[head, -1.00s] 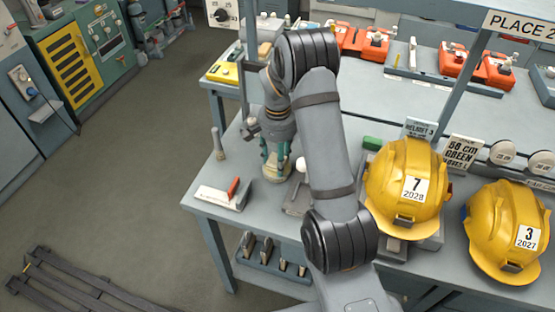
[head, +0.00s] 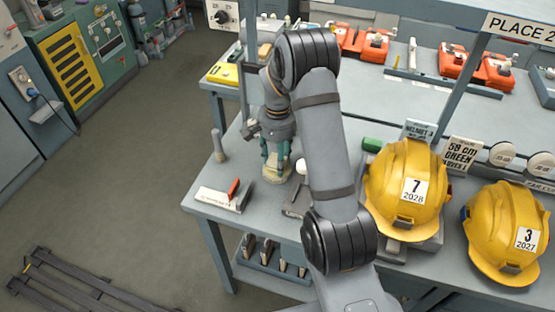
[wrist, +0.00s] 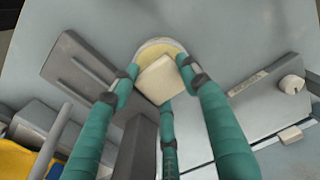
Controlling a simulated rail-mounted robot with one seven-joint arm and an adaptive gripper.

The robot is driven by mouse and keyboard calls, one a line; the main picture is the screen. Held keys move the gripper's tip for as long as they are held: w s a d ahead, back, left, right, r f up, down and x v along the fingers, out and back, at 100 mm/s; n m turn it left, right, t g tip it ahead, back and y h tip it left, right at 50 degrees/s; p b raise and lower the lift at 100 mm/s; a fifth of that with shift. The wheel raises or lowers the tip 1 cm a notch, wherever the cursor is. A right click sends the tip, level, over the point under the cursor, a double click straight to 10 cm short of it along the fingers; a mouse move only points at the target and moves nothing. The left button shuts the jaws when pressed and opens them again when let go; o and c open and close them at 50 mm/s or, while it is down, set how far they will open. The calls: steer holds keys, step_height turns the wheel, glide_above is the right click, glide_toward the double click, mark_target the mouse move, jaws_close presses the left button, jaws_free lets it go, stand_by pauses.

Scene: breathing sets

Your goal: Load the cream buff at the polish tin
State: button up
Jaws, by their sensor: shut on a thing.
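My gripper (head: 277,162) has teal fingers and is at the left part of the near bench, directly over the polish tin (head: 272,177). In the wrist view its fingers (wrist: 158,82) are closed around the cream buff (wrist: 158,80), a small pale block that sits tilted between them. The polish tin (wrist: 150,46) shows behind the buff as a round pale rim with yellow polish inside. The buff overlaps the tin in this view; I cannot tell whether it touches the polish.
A slotted grey block (wrist: 88,66) is close to the tin. Yellow helmets (head: 405,185) stand to the right. The bench's left edge is near.

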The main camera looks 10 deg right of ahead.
steer(key=shift+r+p, duration=2.05)
steer(key=shift+r, duration=1.1)
